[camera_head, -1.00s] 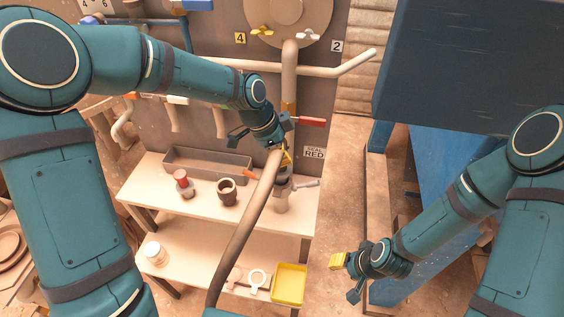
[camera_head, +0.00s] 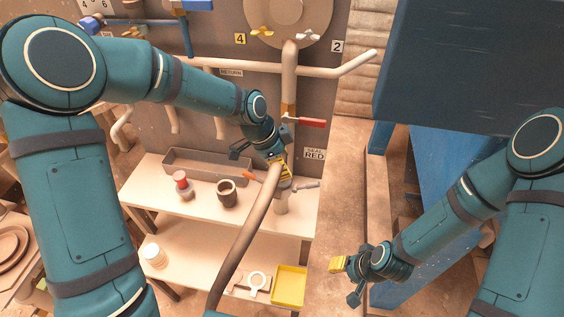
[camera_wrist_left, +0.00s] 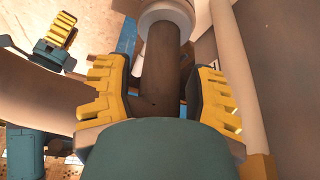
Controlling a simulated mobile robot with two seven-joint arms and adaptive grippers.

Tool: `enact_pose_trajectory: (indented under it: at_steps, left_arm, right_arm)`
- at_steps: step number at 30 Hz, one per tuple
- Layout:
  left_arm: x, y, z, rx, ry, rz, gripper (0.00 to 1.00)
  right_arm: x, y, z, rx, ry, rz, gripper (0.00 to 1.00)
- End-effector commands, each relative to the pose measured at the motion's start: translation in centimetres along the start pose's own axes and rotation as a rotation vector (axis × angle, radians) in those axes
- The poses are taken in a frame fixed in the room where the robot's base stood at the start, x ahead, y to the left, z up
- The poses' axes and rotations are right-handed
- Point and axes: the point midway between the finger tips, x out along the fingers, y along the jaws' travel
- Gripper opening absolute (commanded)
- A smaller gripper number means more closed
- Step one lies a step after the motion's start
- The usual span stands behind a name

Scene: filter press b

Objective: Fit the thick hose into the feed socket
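The thick hose (camera_head: 246,232) rises from the bottom of the head view and bends over at my left gripper (camera_head: 281,168). My right gripper (camera_head: 346,277) is open and empty at the lower right.
A red-handled valve (camera_head: 310,122) sits on the pipe just above my left gripper. A long grey tray (camera_head: 205,163), a dark cup (camera_head: 226,192) and a red-topped bottle (camera_head: 182,184) stand on the bench. A yellow tray (camera_head: 289,286) is on the lower shelf. A blue machine (camera_head: 470,70) fills the right.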

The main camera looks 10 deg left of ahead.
Motion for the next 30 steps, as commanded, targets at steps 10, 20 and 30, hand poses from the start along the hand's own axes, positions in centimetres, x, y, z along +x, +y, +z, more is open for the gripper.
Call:
enact_pose_trajectory:
  at_steps: [10, 20, 30]
  left_arm:
    - [-4.2, -0.1, -0.1, -0.002, 0.002, -0.006, 0.55]
    - [-10.4, -0.1, -0.1, 0.0, 0.0, -0.003, 0.55]
    - [-12.3, 0.0, -0.1, -0.001, 0.0, -0.001, 0.55]
  right_arm:
    - [-0.7, -0.2, -0.3, 0.002, 0.006, 0.001, 0.47]
    - [-1.2, -0.5, -0.6, 0.004, 0.012, 0.001, 0.47]
    - [-1.4, -0.5, -0.7, 0.004, 0.014, 0.001, 0.47]
